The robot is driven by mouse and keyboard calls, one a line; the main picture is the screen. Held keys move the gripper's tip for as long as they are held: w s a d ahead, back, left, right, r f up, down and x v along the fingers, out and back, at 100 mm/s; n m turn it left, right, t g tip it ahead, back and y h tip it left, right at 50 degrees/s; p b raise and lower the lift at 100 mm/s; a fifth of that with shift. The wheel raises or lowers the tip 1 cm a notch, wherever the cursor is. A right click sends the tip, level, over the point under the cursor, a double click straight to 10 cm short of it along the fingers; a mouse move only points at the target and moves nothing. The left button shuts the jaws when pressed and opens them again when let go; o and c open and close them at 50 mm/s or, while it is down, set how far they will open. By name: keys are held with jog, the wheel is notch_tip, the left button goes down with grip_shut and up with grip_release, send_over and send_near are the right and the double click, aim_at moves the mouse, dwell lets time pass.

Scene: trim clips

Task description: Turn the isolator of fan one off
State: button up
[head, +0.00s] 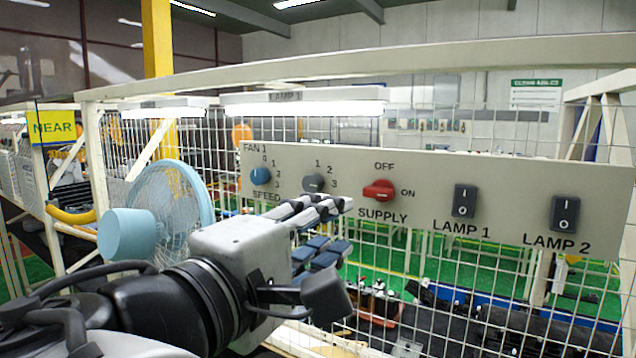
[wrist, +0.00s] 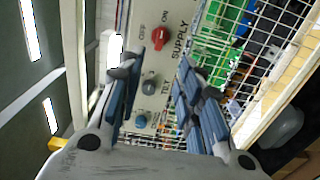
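A pale control panel (head: 440,172) carries a red rotary switch (head: 379,190) marked SUPPLY, with OFF above it and ON to its right. Its handle lies roughly sideways, toward ON. A blue knob (head: 260,176) marked FAN 1 SPEED and a grey knob (head: 313,183) are to its left. My gripper (head: 338,228) is open and empty in front of the panel, below the grey knob and left of the red switch. In the wrist view, the red switch (wrist: 158,37) is beyond my spread fingers (wrist: 160,65). The grey knob (wrist: 149,86) and blue knob (wrist: 141,120) show between them.
Two dark rocker switches, LAMP 1 (head: 464,200) and LAMP 2 (head: 564,213), are at the panel's right. A wire mesh fence (head: 480,268) stands around and behind the panel.

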aim_at(376, 194)
jog(key=p+x, duration=0.2)
jog(key=x, duration=1.6)
jog(key=shift+a+f+p, duration=0.15)
jog(key=shift+a+p, duration=0.05)
jog(key=shift+p, duration=0.15)
jog(key=shift+c, duration=0.5)
jog(key=c, duration=0.6)
